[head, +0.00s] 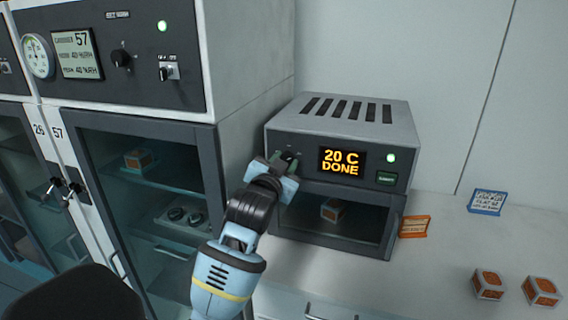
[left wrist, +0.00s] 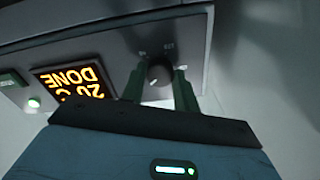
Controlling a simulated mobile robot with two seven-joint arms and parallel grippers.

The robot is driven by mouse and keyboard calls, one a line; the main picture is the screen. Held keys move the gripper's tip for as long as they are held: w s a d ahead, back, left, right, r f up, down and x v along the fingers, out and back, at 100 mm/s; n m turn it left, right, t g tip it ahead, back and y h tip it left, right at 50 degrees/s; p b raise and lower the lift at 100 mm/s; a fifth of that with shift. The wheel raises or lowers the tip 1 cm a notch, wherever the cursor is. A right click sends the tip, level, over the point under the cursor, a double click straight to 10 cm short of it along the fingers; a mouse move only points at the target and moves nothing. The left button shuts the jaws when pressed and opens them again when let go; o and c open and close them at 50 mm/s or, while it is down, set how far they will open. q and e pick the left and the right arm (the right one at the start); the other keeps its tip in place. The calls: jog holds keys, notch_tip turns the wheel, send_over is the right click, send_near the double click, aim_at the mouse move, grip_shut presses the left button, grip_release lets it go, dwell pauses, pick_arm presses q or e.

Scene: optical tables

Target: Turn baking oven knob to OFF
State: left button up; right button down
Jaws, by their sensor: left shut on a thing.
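The baking oven (head: 300,118) is a small grey box on the counter. Its display (head: 342,161) reads "20 C DONE", and it also shows upside down in the left wrist view (left wrist: 75,82). A green lamp (head: 391,158) is lit at its right. The dark round knob (left wrist: 160,74) is on the left of the oven front. My left gripper (head: 281,164) is at the knob, its two green fingers on either side of it in the left wrist view (left wrist: 158,88), shut on it. The knob's labels are too small to read. My right gripper is not in view.
A tall cabinet (head: 150,180) with a glass door and a control panel (head: 120,55) stands close at the left. A small orange sign (head: 414,227), a blue sign (head: 487,202) and two orange-labelled cubes (head: 488,284) are on the counter at the right.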

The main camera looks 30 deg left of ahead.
pick_arm(q)
jog(key=n, duration=1.1)
dwell(0.6)
jog(key=o, duration=1)
jog(key=shift+c, duration=0.2)
jog(key=shift+s, duration=0.1)
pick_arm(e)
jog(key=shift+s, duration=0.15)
